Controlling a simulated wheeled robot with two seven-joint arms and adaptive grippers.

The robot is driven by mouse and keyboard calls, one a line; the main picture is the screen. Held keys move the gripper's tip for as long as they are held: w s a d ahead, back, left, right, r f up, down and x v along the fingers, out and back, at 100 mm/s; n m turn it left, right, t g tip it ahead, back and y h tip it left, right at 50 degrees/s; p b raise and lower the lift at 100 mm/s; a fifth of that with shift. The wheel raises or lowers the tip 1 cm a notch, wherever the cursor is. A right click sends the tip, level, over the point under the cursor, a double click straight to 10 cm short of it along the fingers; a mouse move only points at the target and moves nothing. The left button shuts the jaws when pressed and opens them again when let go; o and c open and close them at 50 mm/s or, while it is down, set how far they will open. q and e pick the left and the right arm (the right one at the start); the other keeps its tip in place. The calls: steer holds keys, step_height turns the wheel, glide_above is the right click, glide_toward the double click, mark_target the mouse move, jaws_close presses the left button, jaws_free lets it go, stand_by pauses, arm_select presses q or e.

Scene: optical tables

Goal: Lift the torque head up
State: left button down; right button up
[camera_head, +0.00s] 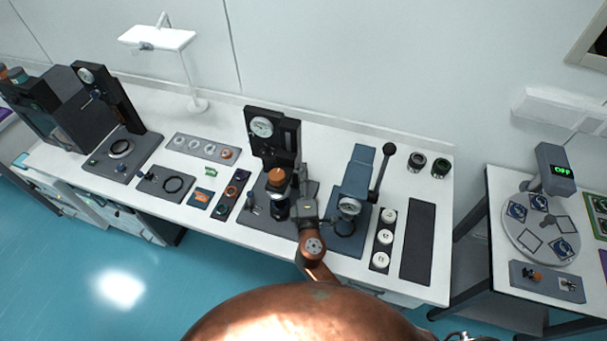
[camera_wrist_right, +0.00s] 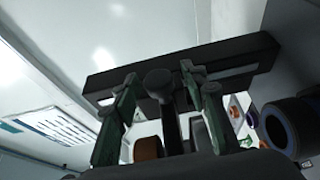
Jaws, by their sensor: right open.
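A dark test stand (camera_head: 259,113) with a round dial on its upright stands near the middle of the bench in the head view. What seems to be its torque head (camera_head: 279,209) is a dark body below a copper-coloured cap (camera_head: 277,177), in front of the upright. My right gripper (camera_head: 300,172) is close to the right side of this stand. In the right wrist view my right gripper (camera_wrist_right: 160,78) is open, with a dark round-ended handle (camera_wrist_right: 158,84) between its green fingers. Whether the fingers touch the handle is unclear. My left gripper is not in view.
A blue-grey press (camera_head: 359,170) with a long lever stands close on the right of my right arm. A tray with white round pieces (camera_head: 383,240) and a dark mat (camera_head: 418,240) lie beyond it. A small control panel (camera_head: 231,194) lies left of the stand.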

steer(key=s, duration=1.1)
steer(key=shift+s, duration=0.15)
